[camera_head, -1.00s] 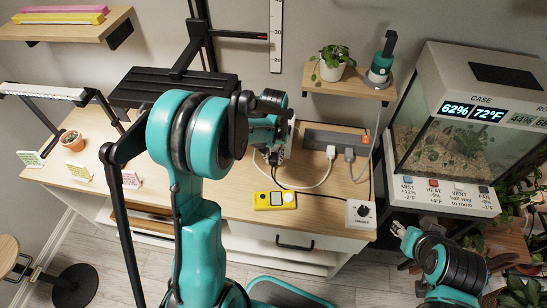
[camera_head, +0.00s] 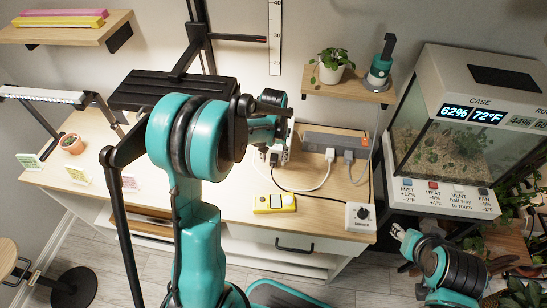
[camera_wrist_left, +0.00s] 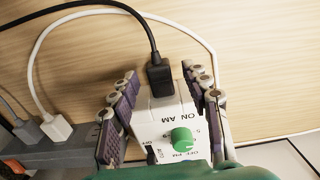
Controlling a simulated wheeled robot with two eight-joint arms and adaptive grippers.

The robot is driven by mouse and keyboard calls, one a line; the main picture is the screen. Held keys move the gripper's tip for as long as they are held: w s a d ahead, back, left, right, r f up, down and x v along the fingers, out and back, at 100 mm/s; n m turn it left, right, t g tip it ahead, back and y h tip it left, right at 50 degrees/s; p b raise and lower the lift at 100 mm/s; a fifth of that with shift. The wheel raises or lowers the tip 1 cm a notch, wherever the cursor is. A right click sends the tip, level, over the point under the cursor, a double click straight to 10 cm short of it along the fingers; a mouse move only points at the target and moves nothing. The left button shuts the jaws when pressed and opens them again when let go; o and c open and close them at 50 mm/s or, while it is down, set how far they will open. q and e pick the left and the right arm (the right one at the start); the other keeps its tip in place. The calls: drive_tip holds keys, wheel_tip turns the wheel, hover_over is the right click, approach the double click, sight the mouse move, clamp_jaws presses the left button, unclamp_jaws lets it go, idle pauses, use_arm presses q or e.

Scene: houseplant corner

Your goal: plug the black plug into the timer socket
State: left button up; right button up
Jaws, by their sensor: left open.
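The timer (camera_wrist_left: 165,120) is a white box with a green dial, marked ON AM and OFF PM, in the left wrist view. The black plug (camera_wrist_left: 160,78) stands at its end face and touches it, with its cord running up and left; I cannot tell how deep it sits. My left gripper (camera_wrist_left: 165,112) is open, one finger on each side of the timer. In the head view the black plug (camera_head: 273,160) shows just below my left gripper (camera_head: 275,140), which hides much of the timer. My right gripper (camera_head: 399,232) is at the lower right, away from the table; its jaws are unclear.
A grey power strip (camera_head: 335,141) with white and grey plugs lies behind right. A yellow meter (camera_head: 275,203) and a white dial box (camera_head: 360,215) stand near the front edge. A shelf (camera_head: 350,92) with a potted plant hangs above. The glass case (camera_head: 440,150) stands right.

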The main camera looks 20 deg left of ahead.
use_arm(q)
wheel_tip(320, 180, up, 12)
drive_tip(key=shift+f, duration=0.25)
drive_tip(key=s+d+r+m+t, duration=0.1)
drive_tip(key=s+d+t, duration=0.2)
drive_tip(key=s, duration=0.5)
drive_tip(key=s+d+r+m+t, duration=0.1)
drive_tip(key=s+d+m+t, duration=0.1)
drive_tip(key=s, duration=0.7)
drive_tip(key=shift+s+d+t, duration=0.15)
drive_tip(key=shift+d+t, duration=0.7)
drive_tip(key=shift+t, duration=0.15)
